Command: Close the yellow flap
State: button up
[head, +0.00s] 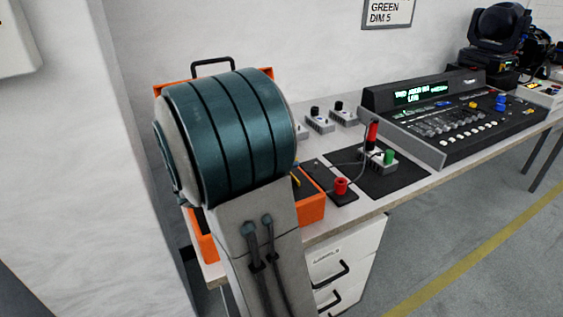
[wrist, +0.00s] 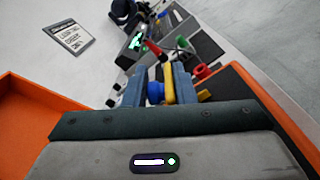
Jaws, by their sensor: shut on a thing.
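The yellow flap (wrist: 168,84) shows in the wrist view as a narrow upright strip between the fingers of my gripper (wrist: 158,80), close against the right finger. A rounded blue piece (wrist: 155,93) sits beside it, nearer the left finger. My gripper is shut with both pieces between its fingers; how they join is hard to tell. In the head view, my own arm hides the gripper, and only a small yellow bit (head: 296,181) shows at the arm's right edge, by the orange case.
An orange case (head: 312,207) stands partly behind my arm; its walls flank the wrist view. A lighting console (head: 445,115) is farther right on the table.

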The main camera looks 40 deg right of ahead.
jog(key=shift+s+a+f+m+b, duration=0.15)
jog(key=shift+s+m+b, duration=0.2)
jog(key=shift+m+b, duration=0.35)
jog(key=o, duration=0.8)
jog(key=p+v, duration=0.1)
jog(key=v, duration=1.2)
jog(key=shift+a+p, duration=0.3)
jog(key=shift+a, duration=0.1)
